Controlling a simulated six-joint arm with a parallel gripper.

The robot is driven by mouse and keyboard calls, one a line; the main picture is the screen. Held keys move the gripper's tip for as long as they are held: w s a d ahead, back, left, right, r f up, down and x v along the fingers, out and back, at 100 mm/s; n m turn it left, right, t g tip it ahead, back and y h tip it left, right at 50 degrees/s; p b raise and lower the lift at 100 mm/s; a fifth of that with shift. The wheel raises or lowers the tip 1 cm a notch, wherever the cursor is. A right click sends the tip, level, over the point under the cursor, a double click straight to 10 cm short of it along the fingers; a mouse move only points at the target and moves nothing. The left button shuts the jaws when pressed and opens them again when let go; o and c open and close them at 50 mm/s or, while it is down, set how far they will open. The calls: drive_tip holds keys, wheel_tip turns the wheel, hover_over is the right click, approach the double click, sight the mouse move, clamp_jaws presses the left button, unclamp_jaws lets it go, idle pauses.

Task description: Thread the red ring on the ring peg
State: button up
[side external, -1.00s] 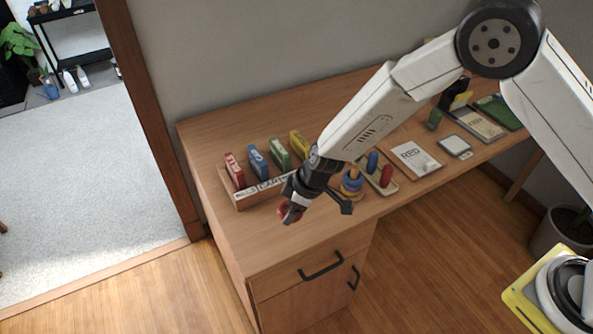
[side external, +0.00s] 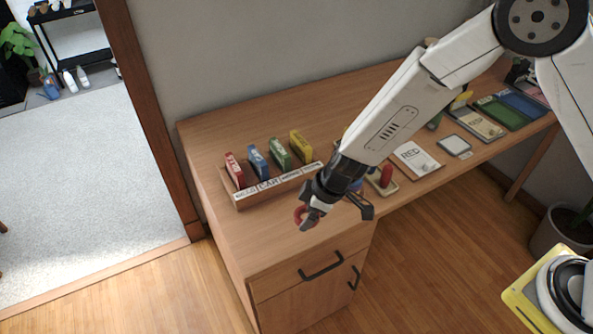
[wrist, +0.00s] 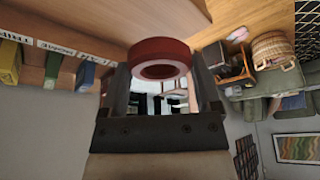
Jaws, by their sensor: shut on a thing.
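The red ring (side external: 299,214) is held at the tips of my gripper (side external: 309,216), above the front left part of the desk. In the wrist view the red ring (wrist: 160,51) sits between the two fingers (wrist: 161,84), with its hole showing. The ring peg is almost wholly hidden behind my gripper. Only a bit of a blue ring (side external: 356,186) shows there, to the right of the red ring and apart from it.
A wooden rack (side external: 238,203) with red, blue, green and yellow blocks stands behind and left of my gripper. A small board with a red cylinder (side external: 386,176) is to the right, beside a white card (side external: 415,158). The desk's front left is clear.

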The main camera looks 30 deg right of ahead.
drive_tip(key=shift+m+h, duration=0.3)
drive_tip(key=shift+m, duration=0.3)
drive_tip(key=w+d+r, duration=0.1)
drive_tip(key=w+d, duration=0.2)
drive_tip(key=d, duration=0.4)
drive_tip(key=w+d, duration=0.3)
drive_tip(key=d, duration=0.4)
drive_tip(key=w+d+r, duration=0.1)
drive_tip(key=w+d, duration=0.3)
drive_tip(key=d, duration=0.3)
drive_tip(key=shift+r, duration=0.3)
drive_tip(key=shift+f, duration=0.5)
drive_tip(key=shift+f, duration=3.4)
drive_tip(key=shift+f, duration=0.2)
